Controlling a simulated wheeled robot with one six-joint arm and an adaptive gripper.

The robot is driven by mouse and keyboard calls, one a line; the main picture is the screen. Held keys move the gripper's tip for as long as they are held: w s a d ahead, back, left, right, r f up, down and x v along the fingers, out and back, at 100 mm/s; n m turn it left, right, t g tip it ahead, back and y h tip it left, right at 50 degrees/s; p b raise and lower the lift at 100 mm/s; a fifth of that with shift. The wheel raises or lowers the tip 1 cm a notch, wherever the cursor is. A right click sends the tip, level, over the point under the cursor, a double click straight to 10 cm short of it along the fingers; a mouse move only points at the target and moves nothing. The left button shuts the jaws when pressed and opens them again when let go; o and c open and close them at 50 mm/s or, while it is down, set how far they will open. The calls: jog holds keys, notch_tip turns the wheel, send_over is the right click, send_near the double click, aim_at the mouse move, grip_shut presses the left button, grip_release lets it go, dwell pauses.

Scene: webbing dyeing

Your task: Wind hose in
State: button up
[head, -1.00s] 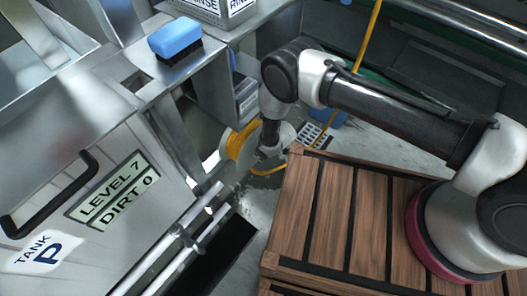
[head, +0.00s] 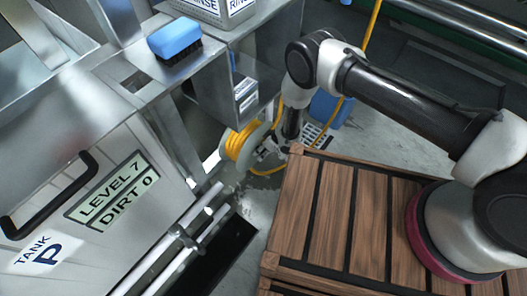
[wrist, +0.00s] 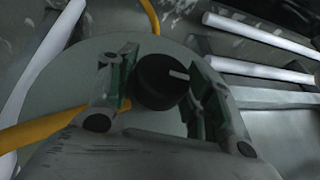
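The hose reel (head: 237,148) carries yellow hose wound on it and sits low beside the tank bench. Loose yellow hose (head: 374,30) runs from the upper right down to the floor, and a loop lies below the reel. In the wrist view, the reel's pale round side plate (wrist: 70,95) fills the middle, with a black knob (wrist: 162,82) standing on it. My gripper (wrist: 160,88) is open, with one finger on each side of the knob; a gap shows at the right finger. In the head view, my gripper (head: 270,149) is at the reel's right face.
A slatted wooden crate (head: 335,215) stands close to the right of the reel. The tank (head: 110,190) and its metal pipes (head: 175,240) are at the left. A blue brush (head: 175,40) lies on the bench. A floor grate (head: 317,136) lies behind the gripper.

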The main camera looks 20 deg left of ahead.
jog(key=o, duration=0.3)
jog(key=shift+r, duration=0.1)
jog(key=v, duration=1.2)
jog(key=x, duration=1.2)
jog(key=c, duration=1)
